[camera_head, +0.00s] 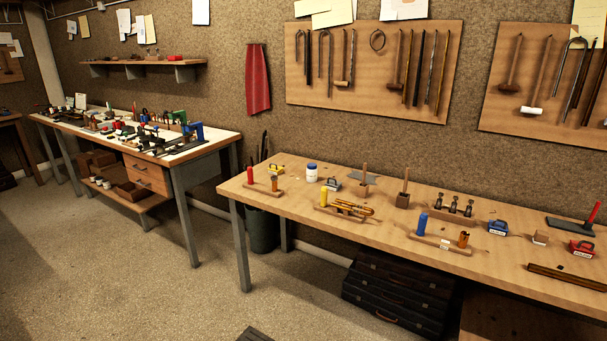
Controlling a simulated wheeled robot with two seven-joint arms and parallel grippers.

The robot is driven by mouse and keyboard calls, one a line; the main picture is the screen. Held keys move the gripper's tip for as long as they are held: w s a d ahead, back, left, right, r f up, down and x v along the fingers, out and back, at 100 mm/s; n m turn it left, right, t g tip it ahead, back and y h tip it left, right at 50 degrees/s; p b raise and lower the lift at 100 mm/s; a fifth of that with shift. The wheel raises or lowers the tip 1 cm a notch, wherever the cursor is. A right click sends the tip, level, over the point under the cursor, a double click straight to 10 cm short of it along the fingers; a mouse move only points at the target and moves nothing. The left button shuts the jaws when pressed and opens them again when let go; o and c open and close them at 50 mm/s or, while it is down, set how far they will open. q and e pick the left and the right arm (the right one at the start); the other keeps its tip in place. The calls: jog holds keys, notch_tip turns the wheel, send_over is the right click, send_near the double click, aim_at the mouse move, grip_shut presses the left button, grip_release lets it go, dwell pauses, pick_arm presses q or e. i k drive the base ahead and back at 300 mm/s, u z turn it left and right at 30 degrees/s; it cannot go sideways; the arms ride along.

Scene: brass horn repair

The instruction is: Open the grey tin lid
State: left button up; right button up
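Several small tins with labels stand on the near wooden workbench (300,222). A small grey-blue tin (332,185) stands near the left part of the bench, just right of a white jar; it is the greyest of them. It is too small to tell whether its lid is shut. A yellow tin (276,169) is at the back left, a blue tin (498,229) is right of the middle, and a red tin (582,248) is at the far right. Neither of my grippers is in view.
Close to the grey-blue tin are the white jar (312,174), a yellow bottle (323,197) and brass tubes (352,209). Black cases (395,298) lie under the bench. A second cluttered bench (207,147) stands to the left. The floor (140,275) in front is mostly clear.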

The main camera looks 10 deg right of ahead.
aim_at(331, 182)
jog(key=u, duration=0.55)
jog(key=i, duration=1.2)
jog(key=u, duration=0.2)
